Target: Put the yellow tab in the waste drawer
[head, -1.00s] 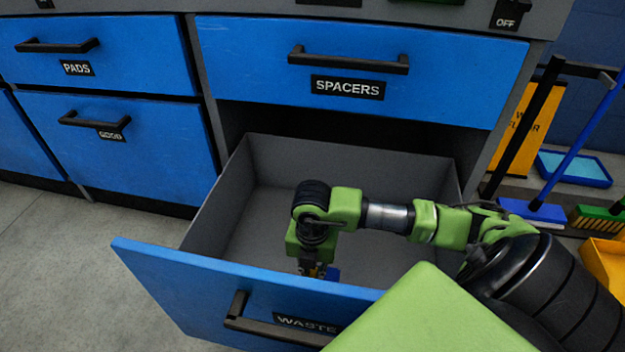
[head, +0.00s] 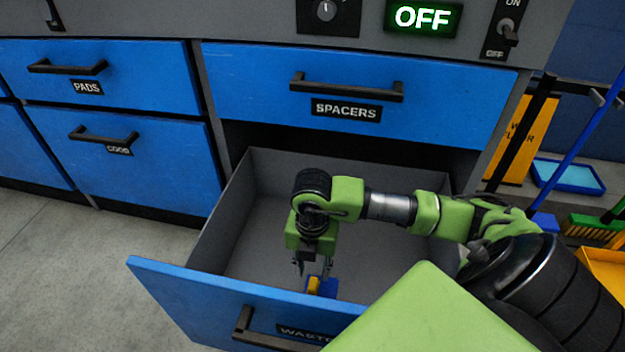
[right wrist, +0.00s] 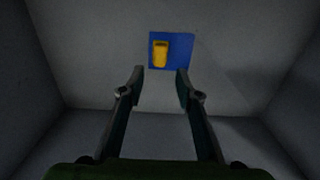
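The yellow tab (head: 313,285) is inside the open waste drawer (head: 215,300), low near its front panel. In the right wrist view the yellow tab (right wrist: 160,54) lies on or against a blue square piece (right wrist: 181,50). The blue piece (head: 327,288) also shows in the head view. My right gripper (head: 312,272) points down inside the drawer, its fingers spread. In the right wrist view my right gripper (right wrist: 160,76) has a clear gap between its fingertips, with nothing held; tab and blue piece are beyond the tips. My left gripper is not in view.
The spacers drawer (head: 440,95) above is closed, as are the pads drawer (head: 140,85) and another labelled drawer (head: 170,165) at left. A green OFF display (head: 423,17) is lit. Brooms and a yellow bin (head: 605,270) stand at right.

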